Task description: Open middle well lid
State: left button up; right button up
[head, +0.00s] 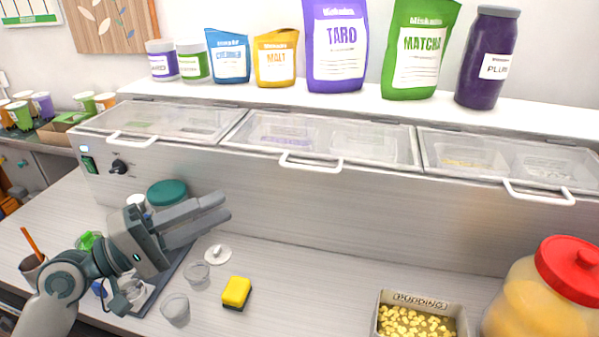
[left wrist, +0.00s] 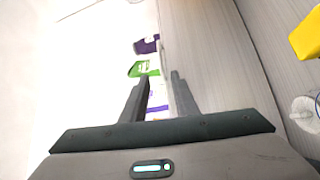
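The middle well lid (head: 322,127) is a clear panel in a pale frame on the steel counter unit, and it lies shut. Its white bar handle (head: 311,166) sticks out at the front edge. My left gripper (head: 224,207) is below and to the left of that handle, in front of the unit's steel face, apart from the lid. In the left wrist view its two fingers (left wrist: 160,85) are apart with nothing between them. My right gripper is in neither view.
Shut left (head: 165,119) and right (head: 510,157) lids flank the middle one. Bags and jars, including a taro bag (head: 336,45), stand on the shelf behind. A yellow sponge (head: 237,292), a pudding box (head: 417,318) and a red-lidded jar (head: 545,300) stand on the worktop.

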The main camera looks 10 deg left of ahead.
pick_arm(q)
jog(key=p, duration=0.8)
send_near(303, 169)
jog(key=x, duration=0.8)
jog(key=shift+w+d, duration=0.3)
jog(key=shift+d, duration=0.05)
jog(key=shift+c, duration=0.3)
grip_shut()
dwell(0.5)
